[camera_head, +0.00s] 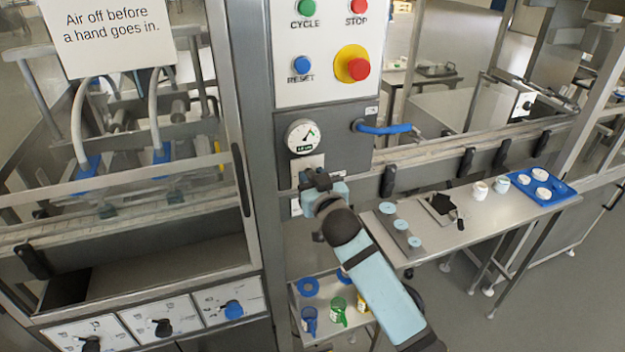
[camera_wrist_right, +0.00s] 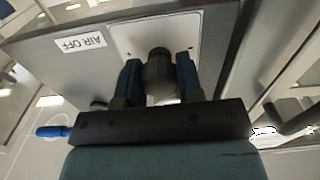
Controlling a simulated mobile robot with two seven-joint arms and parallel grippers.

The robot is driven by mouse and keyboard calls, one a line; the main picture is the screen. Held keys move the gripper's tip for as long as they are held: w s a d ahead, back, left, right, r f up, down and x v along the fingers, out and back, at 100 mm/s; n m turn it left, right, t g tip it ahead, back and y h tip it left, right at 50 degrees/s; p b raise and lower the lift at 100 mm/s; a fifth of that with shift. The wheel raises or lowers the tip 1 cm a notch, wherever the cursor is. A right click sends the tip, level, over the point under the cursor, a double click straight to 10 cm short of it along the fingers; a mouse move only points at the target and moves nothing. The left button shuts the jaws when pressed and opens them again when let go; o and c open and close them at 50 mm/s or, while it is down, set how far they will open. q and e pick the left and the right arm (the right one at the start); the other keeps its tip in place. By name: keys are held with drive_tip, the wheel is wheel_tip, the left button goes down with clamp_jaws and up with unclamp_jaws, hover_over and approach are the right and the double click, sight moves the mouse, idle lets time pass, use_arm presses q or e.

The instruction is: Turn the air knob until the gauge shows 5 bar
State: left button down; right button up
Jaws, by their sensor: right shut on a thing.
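The round white air gauge (camera_head: 302,136) is on the grey front of the control column. Its needle leans up and to the right, near a green mark; the exact reading is too small to tell. My right gripper (camera_head: 318,180) is at the panel just below the gauge. In the wrist view its two blue fingers are shut on the dark round air knob (camera_wrist_right: 158,75), one on each side. In the head view the gripper hides the knob. My left gripper is not in view.
A blue-handled lever (camera_head: 385,128) sticks out right of the gauge. Above are the buttons and a red stop knob (camera_head: 358,69). A side table (camera_head: 455,232) with a blue tray (camera_head: 566,191) stands to the right. A glazed machine bay is on the left.

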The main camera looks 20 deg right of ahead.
idle(0.3)
drive_tip(key=o, duration=0.9)
drive_tip(key=shift+s, duration=0.1)
drive_tip(key=s, duration=0.4)
drive_tip(key=s+b, duration=0.1)
drive_tip(key=s, duration=0.4)
drive_tip(key=s+b, duration=0.1)
drive_tip(key=s, duration=0.3)
drive_tip(key=shift+s+d, duration=0.25)
drive_tip(key=shift+s, duration=0.05)
drive_tip(key=s+f+g+y+p, duration=0.1)
drive_tip(key=s+f+g+p, duration=0.1)
drive_tip(key=s+f, duration=0.5)
drive_tip(key=s+f+n+g+p, duration=0.1)
drive_tip(key=s+f+g+p, duration=0.1)
drive_tip(key=s+f, duration=0.5)
drive_tip(key=s+f+n+g+y+p, duration=0.1)
drive_tip(key=s+f+g+p, duration=0.2)
drive_tip(key=s+f, duration=0.4)
wheel_tip(320, 180, down, 4)
drive_tip(key=shift+a+r+y, duration=0.1)
drive_tip(key=shift+y, duration=0.2)
